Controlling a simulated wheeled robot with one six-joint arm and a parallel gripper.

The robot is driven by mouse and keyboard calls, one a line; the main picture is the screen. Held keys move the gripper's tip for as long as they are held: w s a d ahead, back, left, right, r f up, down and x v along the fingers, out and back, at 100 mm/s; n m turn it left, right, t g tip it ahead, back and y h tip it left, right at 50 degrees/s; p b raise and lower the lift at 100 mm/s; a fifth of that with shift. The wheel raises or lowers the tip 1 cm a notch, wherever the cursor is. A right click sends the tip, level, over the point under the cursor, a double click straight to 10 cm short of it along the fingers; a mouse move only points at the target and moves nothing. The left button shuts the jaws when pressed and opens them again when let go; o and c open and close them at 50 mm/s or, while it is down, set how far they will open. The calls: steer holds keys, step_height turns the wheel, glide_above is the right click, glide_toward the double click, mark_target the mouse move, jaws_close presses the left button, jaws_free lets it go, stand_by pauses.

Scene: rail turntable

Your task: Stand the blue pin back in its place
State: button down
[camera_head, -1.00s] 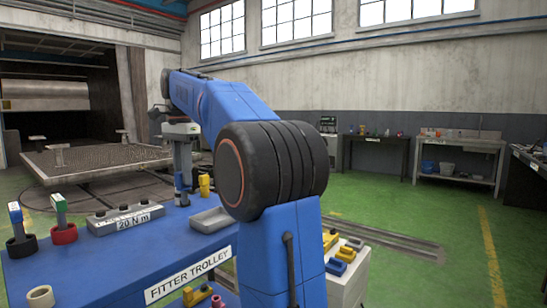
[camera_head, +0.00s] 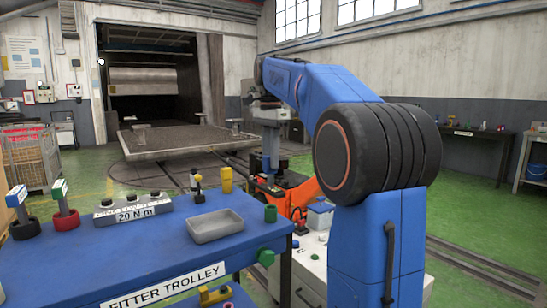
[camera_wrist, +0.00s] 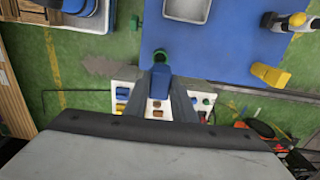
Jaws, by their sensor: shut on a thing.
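My gripper (camera_wrist: 160,88) points down and its two grey fingers are closed on a blue block-like piece, which I take to be the blue pin (camera_wrist: 158,82). In the head view, my arm hangs the gripper beyond the trolley's right side; the fingertips and the pin are not clear there. Which seat belongs to the pin I cannot tell.
The trolley (camera_head: 100,265) carries a grey tray (camera_head: 215,226), a yellow piece (camera_head: 226,180), a green cylinder (camera_head: 270,213) and a torque block (camera_head: 132,207). A white cabinet (camera_head: 309,262) stands right of it, with an orange machine (camera_head: 300,197) behind.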

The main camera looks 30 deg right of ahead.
mark_target(271, 174)
steer(key=shift+d+f, duration=0.1)
stand_by(0.3)
steer(key=shift+f, duration=2.8)
steer(key=shift+f, duration=2.75)
steer(key=c, duration=1.4)
jaws_free()
step_height(271, 174, up, 17)
steer(key=shift+r, duration=0.15)
